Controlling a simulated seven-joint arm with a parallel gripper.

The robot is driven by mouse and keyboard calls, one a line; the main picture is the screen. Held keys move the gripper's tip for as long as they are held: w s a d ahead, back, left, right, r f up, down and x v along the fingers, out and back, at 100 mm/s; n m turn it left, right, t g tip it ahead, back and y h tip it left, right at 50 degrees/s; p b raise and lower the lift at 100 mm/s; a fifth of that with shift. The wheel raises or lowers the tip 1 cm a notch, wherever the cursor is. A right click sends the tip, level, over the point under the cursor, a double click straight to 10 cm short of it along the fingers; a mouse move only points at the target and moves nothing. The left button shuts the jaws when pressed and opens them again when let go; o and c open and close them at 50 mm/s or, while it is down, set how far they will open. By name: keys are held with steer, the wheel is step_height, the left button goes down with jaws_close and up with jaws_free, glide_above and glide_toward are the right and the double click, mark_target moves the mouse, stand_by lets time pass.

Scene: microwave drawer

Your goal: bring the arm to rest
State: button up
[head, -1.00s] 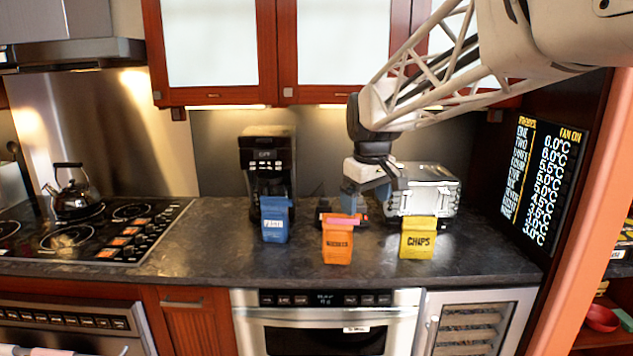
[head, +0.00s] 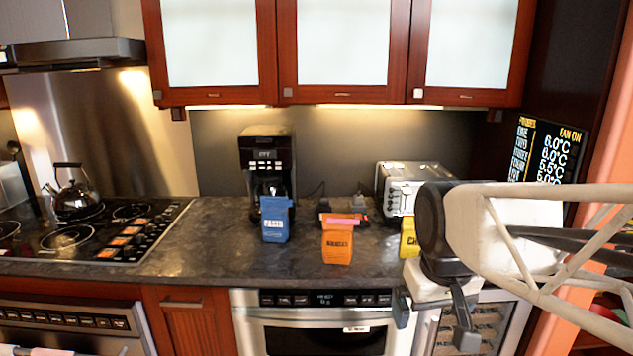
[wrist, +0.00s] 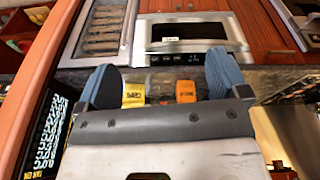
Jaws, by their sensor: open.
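My gripper (head: 432,318) is at the lower right in the head view, in front of the counter's front edge and apart from it. Its two fingers are spread with nothing between them. In the wrist view my gripper (wrist: 163,80) shows two blue-grey fingertips wide apart, and the space between them is empty. My arm comes in from the right and hides part of the yellow bag and the lower right cabinet front.
A blue bag (head: 275,222), an orange bag (head: 337,246) and a yellow bag (head: 408,240) stand on the counter (head: 200,245). Behind them are a coffee maker (head: 265,150) and a toaster (head: 400,180). The microwave drawer (head: 325,330) below looks shut. The stove is left.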

steer(key=s+d+f+m, duration=0.1)
steer(key=s+f, duration=0.3)
steer(key=s, duration=0.3)
steer(key=shift+s+f+m, duration=0.35)
steer(key=shift+s+m, duration=0.05)
